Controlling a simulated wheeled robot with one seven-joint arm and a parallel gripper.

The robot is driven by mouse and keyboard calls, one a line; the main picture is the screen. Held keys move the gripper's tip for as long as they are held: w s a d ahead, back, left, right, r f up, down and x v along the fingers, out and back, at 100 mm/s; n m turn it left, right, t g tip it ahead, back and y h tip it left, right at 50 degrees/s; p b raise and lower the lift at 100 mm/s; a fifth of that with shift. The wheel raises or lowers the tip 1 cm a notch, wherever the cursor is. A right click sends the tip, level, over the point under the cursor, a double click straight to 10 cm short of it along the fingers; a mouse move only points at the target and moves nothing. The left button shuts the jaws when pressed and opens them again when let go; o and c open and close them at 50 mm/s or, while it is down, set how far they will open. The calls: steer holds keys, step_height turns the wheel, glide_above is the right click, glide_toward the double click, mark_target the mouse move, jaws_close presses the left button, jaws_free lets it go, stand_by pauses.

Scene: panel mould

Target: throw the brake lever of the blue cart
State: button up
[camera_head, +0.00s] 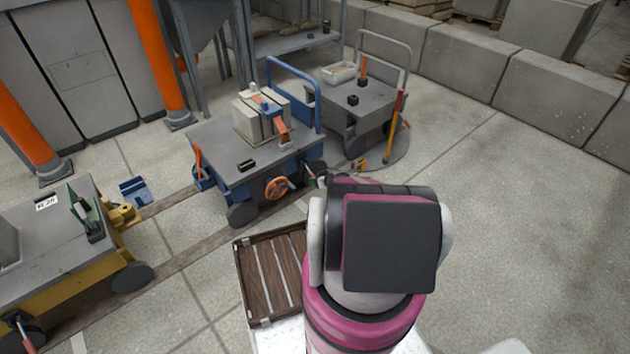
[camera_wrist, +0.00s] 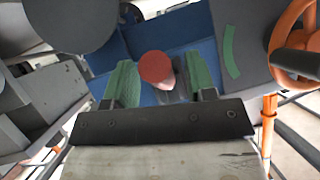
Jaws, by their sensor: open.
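The blue cart (camera_head: 240,150) stands in the middle of the head view, with an orange handwheel (camera_head: 277,188) on its near side. My gripper (camera_wrist: 160,82) is at the cart's near right side, mostly hidden behind my arm in the head view. In the wrist view its green fingers are open, with a round red knob (camera_wrist: 155,65) showing between them. The knob looks like the end of the brake lever; its shaft is mostly hidden. I cannot tell whether the fingers touch it. The orange handwheel (camera_wrist: 292,45) is at the right of the wrist view.
A green arc mark (camera_wrist: 230,52) is on a grey plate beside the knob. A grey cart (camera_head: 370,100) stands behind right, with a red-yellow pole (camera_head: 396,125). A yellow cart (camera_head: 70,275) is at left. The right floor is clear.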

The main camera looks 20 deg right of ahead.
steer(key=v, duration=1)
stand_by(0.4)
steer(key=s+a+r+g, duration=0.3)
steer(key=a+r+g, duration=0.1)
steer(key=a+r, duration=0.45)
steer(key=s+a+r+g, duration=0.2)
steer(key=a+r+g, duration=0.1)
steer(key=a+r, duration=0.5)
steer(key=s+a+r+m+g+h, duration=0.3)
steer(key=s+a+r+h, duration=0.3)
steer(key=s+r, duration=0.4)
step_height(320, 180, up, 4)
steer(key=shift+s+a+f+m+g, duration=0.1)
steer(key=shift+s+a+m+g, duration=0.3)
steer(key=shift+a, duration=0.3)
